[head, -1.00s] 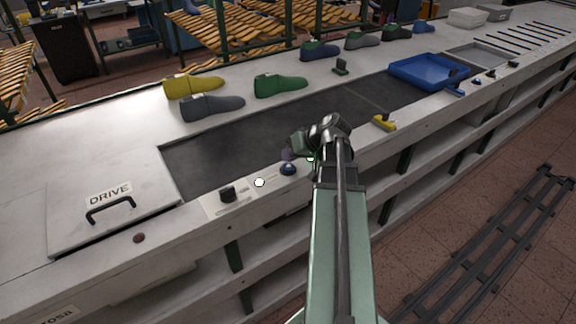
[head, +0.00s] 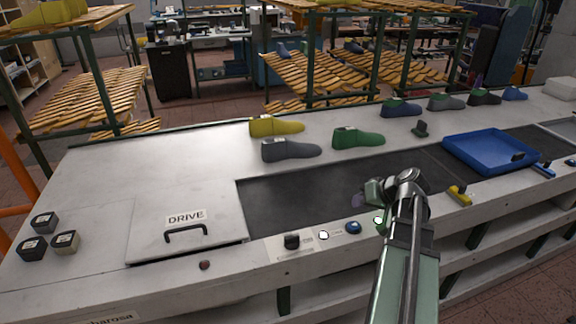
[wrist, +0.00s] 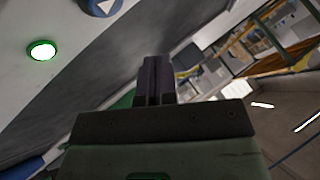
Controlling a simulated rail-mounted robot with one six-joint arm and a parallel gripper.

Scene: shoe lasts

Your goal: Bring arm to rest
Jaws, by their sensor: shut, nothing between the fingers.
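My arm (head: 408,262) reaches up from the bottom right of the head view to the front edge of the bench. Its wrist is folded over at the top. In the wrist view my gripper (wrist: 157,68) is shut, its two dark fingers together with nothing between them. In the head view the fingertips are hard to make out behind the wrist. A lit white button with a green ring (wrist: 42,50) shows left of the gripper in the wrist view, apart from it.
The bench carries a dark belt (head: 310,198), a blue tray (head: 490,150), a yellow last (head: 276,126), a grey last (head: 290,149) and a green last (head: 358,138). A DRIVE cover (head: 187,235) lies left. Buttons and a black knob (head: 291,241) line the front edge.

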